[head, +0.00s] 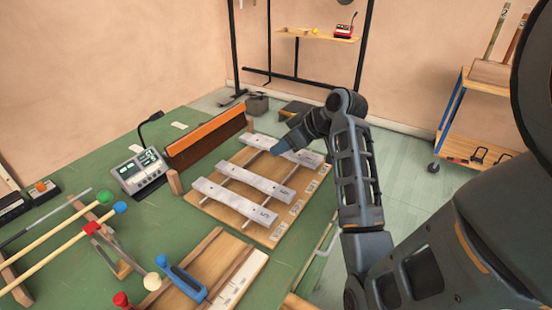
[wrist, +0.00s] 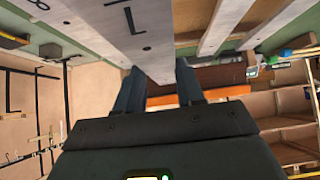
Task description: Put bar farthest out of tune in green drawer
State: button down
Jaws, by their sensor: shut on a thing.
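Pale metal bars lie across a wooden board on the green bench in the head view. The near bar (head: 234,201) is marked 5, and another bar (head: 259,181) lies behind it. My gripper (head: 280,147) is at the far bar (head: 305,157), partly covering it. In the wrist view my gripper (wrist: 157,82) has one finger on each side of that bar (wrist: 147,48) and is shut on it. A dark mark on the bar looks like an upside-down 7. I cannot tell whether the bar is raised. No green drawer is clearly visible.
A grey tuner box (head: 141,172) with a lit display stands left of the board. An orange-topped long block (head: 204,136) stands behind the bars. Mallets (head: 60,222) lie at the left, and a blue-handled tool (head: 182,281) lies in front. Open floor (head: 405,165) is at the right.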

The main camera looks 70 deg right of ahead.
jog(key=shift+w+f, duration=0.25)
jog(key=shift+w, duration=0.25)
jog(key=shift+w+f, duration=0.25)
jog(key=shift+w, duration=0.2)
jog(key=shift+w+f, duration=0.1)
jog(key=shift+f, duration=0.15)
jog(key=shift+f+p, duration=0.3)
jog(key=shift+f, duration=1.3)
jog(key=shift+f, duration=0.15)
jog(key=c, duration=0.7)
grip_release()
jog(key=shift+f, duration=0.1)
jog(key=shift+f+b, duration=0.1)
jog(key=shift+b, duration=0.25)
